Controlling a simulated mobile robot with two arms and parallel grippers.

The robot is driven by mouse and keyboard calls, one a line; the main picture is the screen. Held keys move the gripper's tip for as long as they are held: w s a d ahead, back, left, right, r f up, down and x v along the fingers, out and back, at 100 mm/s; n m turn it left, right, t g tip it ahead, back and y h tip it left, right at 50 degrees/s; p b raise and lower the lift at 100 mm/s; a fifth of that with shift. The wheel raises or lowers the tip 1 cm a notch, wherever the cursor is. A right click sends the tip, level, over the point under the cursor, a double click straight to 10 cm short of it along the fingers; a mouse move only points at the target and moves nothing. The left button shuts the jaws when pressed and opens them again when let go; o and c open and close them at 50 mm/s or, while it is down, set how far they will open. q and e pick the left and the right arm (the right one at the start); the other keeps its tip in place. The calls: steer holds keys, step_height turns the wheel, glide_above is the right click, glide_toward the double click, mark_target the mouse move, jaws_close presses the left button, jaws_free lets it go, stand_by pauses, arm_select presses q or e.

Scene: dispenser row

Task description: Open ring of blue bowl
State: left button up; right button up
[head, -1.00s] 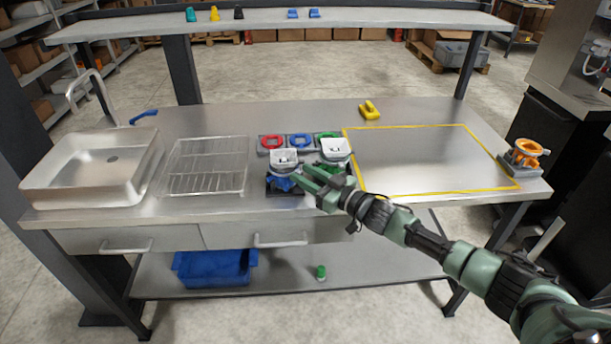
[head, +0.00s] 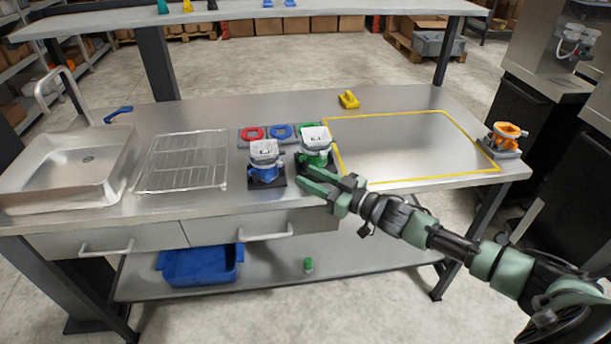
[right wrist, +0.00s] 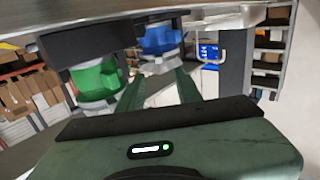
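The blue bowl unit (head: 264,174) stands upright on a dark base near the table's front edge, with a white-grey top. I cannot tell the state of its ring. The green unit (head: 316,158) stands just right of it, also white-topped. My right gripper (head: 302,180) is right of the blue unit and in front of the green one, apart from the blue unit. In the right wrist view its two fingers are spread with nothing between them, pointing toward the blue unit (right wrist: 160,40); the green unit (right wrist: 95,78) is left of the fingers. My left gripper is not in view.
Red (head: 253,133) and blue (head: 281,131) rings sit in a holder behind. A wire rack (head: 185,160) and sink (head: 70,165) are at left. A yellow-outlined area (head: 410,145) at right is clear. An orange unit (head: 506,137) stands at the right end.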

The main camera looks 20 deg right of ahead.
mark_target(271, 165)
steer(key=shift+c, duration=0.3)
